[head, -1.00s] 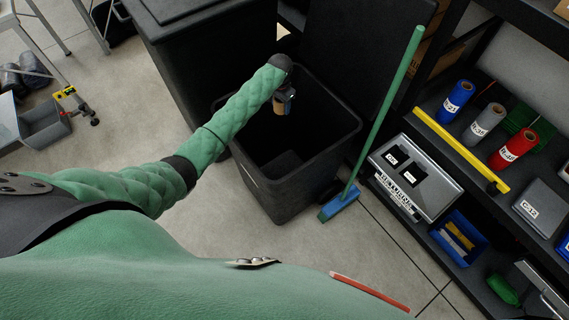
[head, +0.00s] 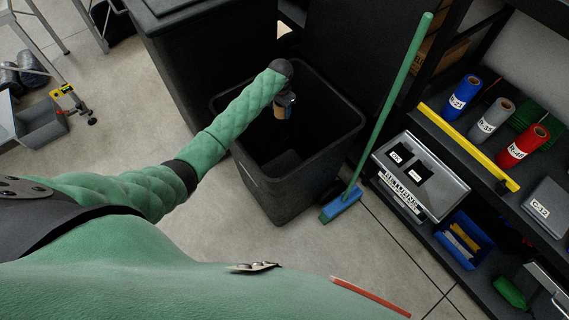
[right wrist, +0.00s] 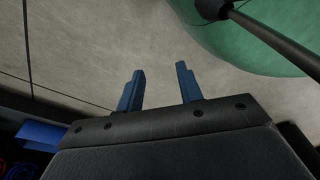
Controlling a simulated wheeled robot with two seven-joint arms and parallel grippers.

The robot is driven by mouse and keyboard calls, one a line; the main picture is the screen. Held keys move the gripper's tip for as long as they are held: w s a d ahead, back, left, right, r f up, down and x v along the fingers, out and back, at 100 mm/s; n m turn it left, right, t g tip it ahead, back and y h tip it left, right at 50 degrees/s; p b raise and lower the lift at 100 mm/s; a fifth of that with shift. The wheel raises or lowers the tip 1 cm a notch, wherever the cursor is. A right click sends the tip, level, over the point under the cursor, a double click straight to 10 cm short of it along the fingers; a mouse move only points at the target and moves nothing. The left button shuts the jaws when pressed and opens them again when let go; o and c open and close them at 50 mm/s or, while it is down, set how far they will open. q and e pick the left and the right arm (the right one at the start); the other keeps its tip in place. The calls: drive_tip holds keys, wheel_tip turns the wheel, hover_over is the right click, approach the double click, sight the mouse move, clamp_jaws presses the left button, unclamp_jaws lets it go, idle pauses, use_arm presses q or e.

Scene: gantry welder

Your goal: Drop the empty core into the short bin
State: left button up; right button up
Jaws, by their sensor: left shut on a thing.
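The empty core (head: 281,113) is a small tan cylinder, partly hidden by my gripper in the head view. My left gripper (head: 284,105) is shut on it and holds it over the mouth of an open black bin (head: 284,205). This shorter bin stands beside a taller dark bin and looks empty where its inside shows. My right gripper (right wrist: 160,88) shows in the right wrist view, its two blue fingers apart with nothing between them, above the floor.
A taller black bin (head: 190,75) stands behind to the left. A green-handled broom (head: 385,110) leans at the short bin's right. A shelf with blue (head: 463,98), grey and red (head: 523,146) rolls and a returns box (head: 418,178) stands at right. The floor in front is clear.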

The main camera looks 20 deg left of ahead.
use_arm(q)
drive_tip(key=shift+f, duration=0.3)
use_arm(e)
drive_tip(key=shift+w+a+r, duration=0.1)
drive_tip(key=shift+w+r, duration=0.05)
drive_tip(key=shift+w, duration=0.5)
use_arm(q)
drive_tip(key=o, duration=1.1)
drive_tip(key=shift+c, duration=0.2)
drive_tip(key=shift+r, duration=0.1)
drive_tip(key=shift+r+b, duration=0.3)
drive_tip(key=shift+b, duration=0.1)
wheel_tip(320, 180, up, 6)
drive_tip(key=shift+f+b, duration=0.1)
drive_tip(key=shift+b, duration=0.9)
drive_tip(key=shift+r, duration=0.6)
use_arm(e)
drive_tip(key=shift+w+a+r, duration=0.3)
drive_tip(key=shift+w+r, duration=0.1)
drive_tip(key=shift+w, duration=0.4)
drive_tip(key=shift+w+a+r, duration=0.3)
drive_tip(key=shift+w+r, duration=0.15)
drive_tip(key=shift+w, duration=0.4)
drive_tip(key=shift+w+a+r, duration=0.3)
drive_tip(key=shift+w+r, duration=0.1)
drive_tip(key=shift+w, duration=0.4)
